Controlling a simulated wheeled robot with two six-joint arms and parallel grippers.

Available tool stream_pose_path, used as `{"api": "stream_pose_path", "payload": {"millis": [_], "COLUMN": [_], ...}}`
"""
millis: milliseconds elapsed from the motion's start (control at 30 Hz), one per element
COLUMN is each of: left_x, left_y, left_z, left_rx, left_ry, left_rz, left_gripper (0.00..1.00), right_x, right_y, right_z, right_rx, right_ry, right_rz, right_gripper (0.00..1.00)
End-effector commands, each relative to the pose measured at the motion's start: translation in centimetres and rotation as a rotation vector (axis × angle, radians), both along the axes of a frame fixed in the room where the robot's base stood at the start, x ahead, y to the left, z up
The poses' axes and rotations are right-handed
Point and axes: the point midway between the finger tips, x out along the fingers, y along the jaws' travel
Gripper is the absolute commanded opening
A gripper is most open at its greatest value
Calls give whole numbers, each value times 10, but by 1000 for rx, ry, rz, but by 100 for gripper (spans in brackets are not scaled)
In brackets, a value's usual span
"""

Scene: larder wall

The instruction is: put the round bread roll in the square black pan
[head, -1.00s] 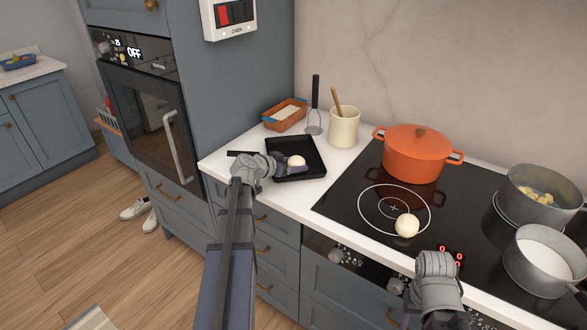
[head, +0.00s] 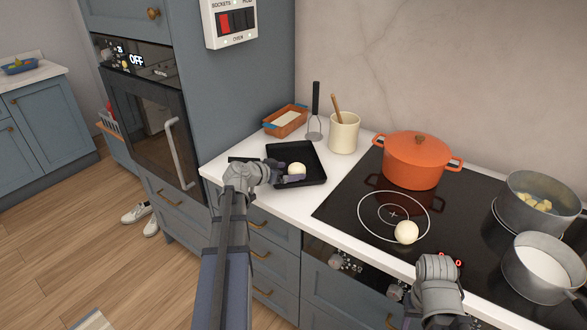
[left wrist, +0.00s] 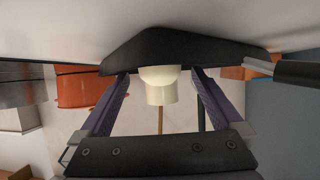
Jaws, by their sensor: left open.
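A round, pale bread roll (head: 297,169) is in the square black pan (head: 311,163) on the white counter, left of the hob. My left gripper (head: 292,177) reaches over the pan's near side, its jaws open around the roll. In the left wrist view the roll (left wrist: 160,72) shows between the two spread fingers, against the dark pan (left wrist: 225,56). A second pale, round ball (head: 406,232) lies on the hob near its front. My right arm's wrist is at the lower right; its fingers cannot be made out.
An orange pot (head: 414,165) and two grey pans (head: 537,205) (head: 541,270) stand on the black hob (head: 345,205). Behind the black pan are a loaf tin (head: 285,121), a masher (head: 315,110) and a cream utensil crock (head: 344,133). A tall oven cabinet rises at left.

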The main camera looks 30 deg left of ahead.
Motion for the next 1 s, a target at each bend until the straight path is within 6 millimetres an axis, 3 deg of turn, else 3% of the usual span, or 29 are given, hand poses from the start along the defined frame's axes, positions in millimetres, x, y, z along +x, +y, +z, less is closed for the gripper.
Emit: {"api": "stream_pose_path", "payload": {"millis": [100, 400, 600, 1000], "left_x": [-27, -69, -80, -80], "left_y": [4, 15, 17, 18], "left_z": [17, 36, 40, 40], "left_rx": [0, 0, 0, 0], "left_ry": [1, 0, 1, 0], "left_rz": [4, 2, 0, 0], "left_gripper": [100, 100, 100, 100], "right_x": [0, 0, 0, 0], "right_y": [0, 0, 0, 0], "right_z": [17, 37, 40, 40], "right_rx": [0, 0, 0, 0], "right_ry": [0, 0, 0, 0], "right_rz": [0, 0, 0, 0], "right_gripper": [50, 50, 50, 50]}}
